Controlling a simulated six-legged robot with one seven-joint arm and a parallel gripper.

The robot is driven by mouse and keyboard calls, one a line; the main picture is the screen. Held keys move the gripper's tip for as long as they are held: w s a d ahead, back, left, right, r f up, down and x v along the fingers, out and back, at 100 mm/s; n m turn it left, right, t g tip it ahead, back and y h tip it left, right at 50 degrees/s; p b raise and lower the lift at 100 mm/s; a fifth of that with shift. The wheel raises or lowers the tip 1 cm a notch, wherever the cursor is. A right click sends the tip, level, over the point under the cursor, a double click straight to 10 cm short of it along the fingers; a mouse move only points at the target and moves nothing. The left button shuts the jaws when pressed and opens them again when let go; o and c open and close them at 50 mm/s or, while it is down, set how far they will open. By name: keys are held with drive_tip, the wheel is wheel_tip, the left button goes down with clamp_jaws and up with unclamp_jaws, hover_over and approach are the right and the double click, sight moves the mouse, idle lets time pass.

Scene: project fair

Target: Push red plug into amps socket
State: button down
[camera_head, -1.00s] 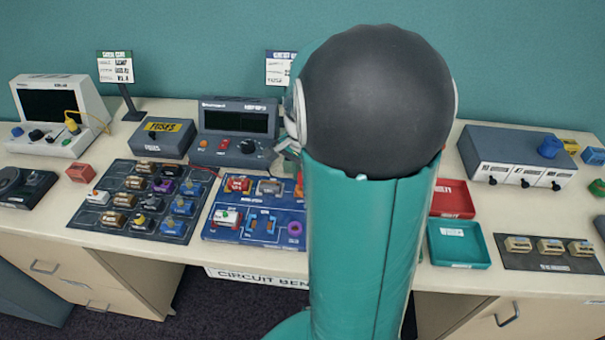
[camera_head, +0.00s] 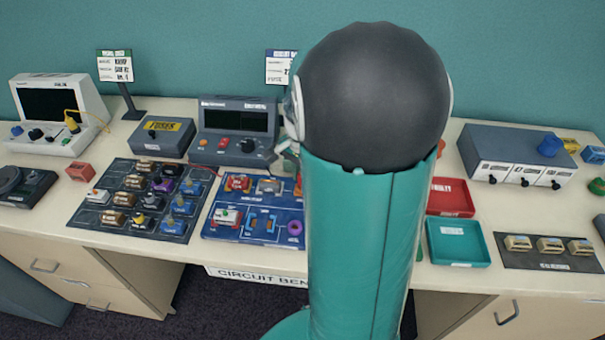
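The bench meter (camera_head: 237,128), a dark grey box with a black screen, stands at the back of the bench, left of my arm. On its sloped front are an orange round piece (camera_head: 202,142), a red piece (camera_head: 223,143) and a black knob (camera_head: 247,146). A thin red lead seems to run from its front toward the blue board. I cannot tell which piece is the red plug or the amps socket; labels are too small. My gripper (camera_head: 287,150) shows only as a small grey part beside the meter's right end; my arm hides the rest, including its fingers.
A blue circuit board (camera_head: 210,232) lies before the meter, with a dark parts tray (camera_head: 93,218) to its left. A fuses box (camera_head: 163,138) stands left of the meter. Red (camera_head: 452,198) and teal (camera_head: 484,246) trays and a grey three-panel box (camera_head: 515,152) are right of my arm.

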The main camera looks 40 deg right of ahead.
drive_tip(key=shift+f, duration=0.55)
idle(0.4)
drive_tip(key=c, duration=0.6)
unclamp_jaws()
drive_tip(key=shift+c, duration=0.2)
drive_tip(key=shift+r, duration=4)
drive_tip(key=s+a+r+n+t, duration=0.2)
drive_tip(key=s+a+n, duration=0.1)
drive_tip(key=a+n, duration=0.2)
drive_tip(key=s+a+r+n+t, duration=0.1)
drive_tip(key=s+a+r+n, duration=0.2)
drive_tip(key=a+n, duration=0.3)
drive_tip(key=s+a+r+n+t, duration=0.2)
drive_tip(key=a+n, duration=0.3)
drive_tip(key=a, duration=0.7)
drive_tip(key=shift+s+a+r+n+t, duration=0.15)
drive_tip(key=shift+s+r+n+t, duration=0.2)
drive_tip(key=shift+r, duration=0.2)
